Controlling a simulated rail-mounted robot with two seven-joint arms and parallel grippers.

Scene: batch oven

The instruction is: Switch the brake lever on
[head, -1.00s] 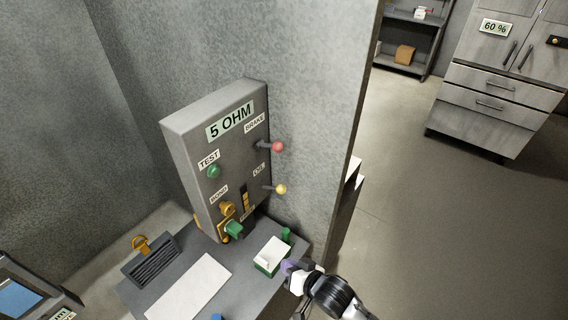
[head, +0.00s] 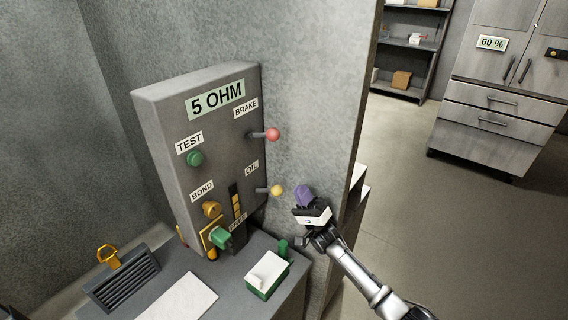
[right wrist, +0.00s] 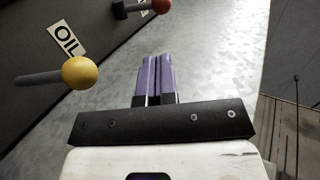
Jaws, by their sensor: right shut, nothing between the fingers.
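The brake lever has a red ball knob (head: 273,134) on a dark stem and sticks out from the right side of the grey panel box, beside the BRAKE label (head: 246,106). Its red knob also shows at the top of the right wrist view (right wrist: 161,5). The oil lever with a yellow knob (head: 277,190) sits below it; its knob is large at the left of the right wrist view (right wrist: 80,73). My right gripper (head: 302,190) has purple fingers, is shut and empty, and is right of the yellow knob, below the red one. My left gripper is out of view.
The panel box (head: 165,130) carries a green TEST button (head: 195,158), an orange knob (head: 211,209) and a green plug (head: 221,238). A green-and-white box (head: 266,276) stands on the bench below. A wall edge runs right of my gripper, with open floor beyond.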

